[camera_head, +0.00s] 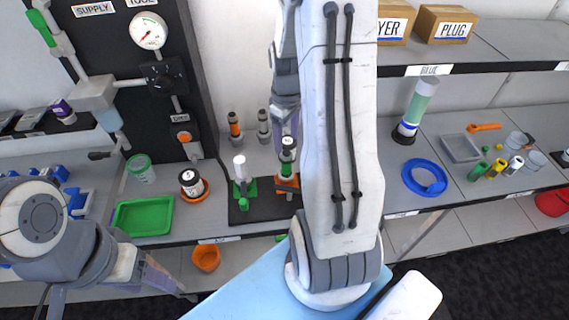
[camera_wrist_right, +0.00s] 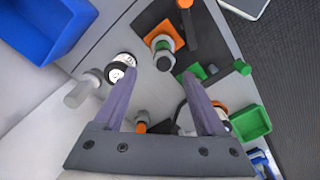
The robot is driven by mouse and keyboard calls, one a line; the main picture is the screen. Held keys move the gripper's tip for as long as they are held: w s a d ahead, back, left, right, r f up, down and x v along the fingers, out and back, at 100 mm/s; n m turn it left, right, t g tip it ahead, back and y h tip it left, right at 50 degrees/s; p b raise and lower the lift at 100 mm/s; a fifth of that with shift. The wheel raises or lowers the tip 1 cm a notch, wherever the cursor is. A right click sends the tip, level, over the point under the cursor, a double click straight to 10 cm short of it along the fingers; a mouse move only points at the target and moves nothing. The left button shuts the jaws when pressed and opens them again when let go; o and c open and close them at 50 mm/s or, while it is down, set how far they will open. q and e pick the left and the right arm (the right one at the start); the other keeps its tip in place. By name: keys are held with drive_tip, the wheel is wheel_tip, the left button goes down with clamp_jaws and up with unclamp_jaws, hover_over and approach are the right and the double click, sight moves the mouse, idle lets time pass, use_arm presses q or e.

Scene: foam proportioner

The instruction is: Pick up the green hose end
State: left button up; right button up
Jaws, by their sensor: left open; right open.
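No part is clearly recognisable as the green hose end. In the head view, a green-banded cylinder (camera_head: 286,168) stands upright on an orange base on the black board, partly beside my right arm. A small green cylinder (camera_head: 478,172) lies on the right shelf. My right gripper (camera_head: 287,115) hangs over the back of the left shelf. In the right wrist view its two fingers (camera_wrist_right: 163,100) are apart and empty, with the banded cylinder (camera_wrist_right: 162,50) beyond them. My left gripper (camera_head: 165,275) is low at the left, in front of the shelf edge, apart from the parts.
A white cylinder on a green base (camera_head: 240,172), an orange-banded fitting (camera_head: 235,127) and a grey fitting (camera_head: 264,125) stand close together. The black panel (camera_head: 135,85) rises behind.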

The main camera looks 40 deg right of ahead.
sight(288, 151)
wheel_tip(288, 151, down, 5)
drive_tip(key=shift+s+d+f+p, duration=0.1)
drive_tip(key=shift+p, duration=0.2)
drive_tip(key=f, duration=0.1)
drive_tip(key=f+p, duration=0.1)
drive_tip(key=f, duration=0.2)
drive_tip(key=shift+s+a+p, duration=0.2)
drive_tip(key=shift+a+p, duration=0.15)
drive_tip(key=shift+f, duration=0.65)
clamp_jaws()
